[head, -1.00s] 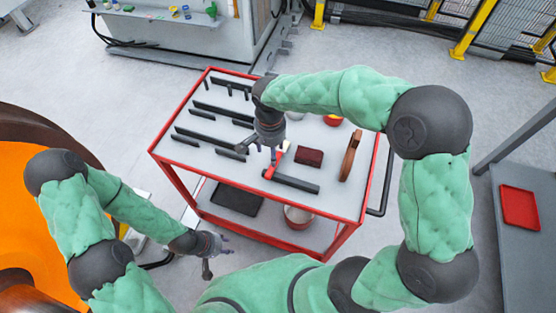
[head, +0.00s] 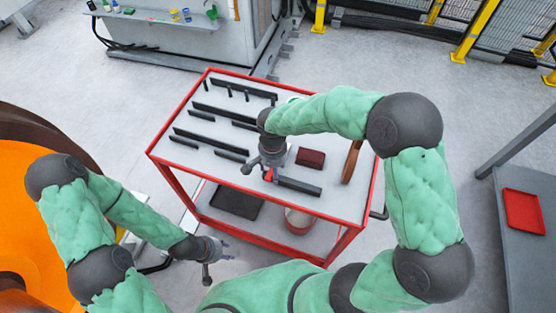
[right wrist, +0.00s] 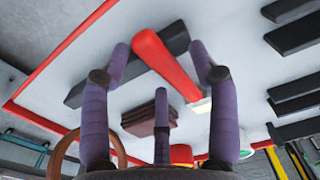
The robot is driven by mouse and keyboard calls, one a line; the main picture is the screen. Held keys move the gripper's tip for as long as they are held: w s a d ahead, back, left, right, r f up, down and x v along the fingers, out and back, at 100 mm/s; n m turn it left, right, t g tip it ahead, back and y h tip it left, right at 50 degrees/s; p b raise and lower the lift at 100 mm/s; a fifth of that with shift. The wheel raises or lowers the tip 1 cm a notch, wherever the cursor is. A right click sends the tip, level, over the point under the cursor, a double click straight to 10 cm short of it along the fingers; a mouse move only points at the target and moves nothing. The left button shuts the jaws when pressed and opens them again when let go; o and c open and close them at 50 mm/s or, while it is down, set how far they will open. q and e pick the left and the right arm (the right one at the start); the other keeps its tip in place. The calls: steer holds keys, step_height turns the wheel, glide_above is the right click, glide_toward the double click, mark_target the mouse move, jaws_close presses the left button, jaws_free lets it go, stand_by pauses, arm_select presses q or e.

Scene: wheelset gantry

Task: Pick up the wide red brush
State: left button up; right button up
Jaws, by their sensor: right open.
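The wide red brush lies on the tool cart; its red handle (right wrist: 165,62) and pale bristle end (right wrist: 200,106) show in the right wrist view. Its handle crosses or lies against a black bar. In the head view only a small red part of the brush (head: 269,174) shows beside my right gripper (head: 262,170), which hides the rest. My right gripper's purple fingers (right wrist: 163,70) are open, with the brush between and beyond them; I cannot tell whether they touch it. My left gripper (head: 218,258) is open and empty, low at the cart's left front.
The red-rimmed cart (head: 160,161) holds several black bars. A dark red block (head: 311,157) and a brown curved piece (head: 351,162) lie right of the brush. The lower shelf carries a black tray (head: 237,201) and a bucket (head: 298,221). A red tray (head: 523,211) is at far right.

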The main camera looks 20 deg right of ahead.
steer(key=shift+r, duration=0.1)
jaws_close()
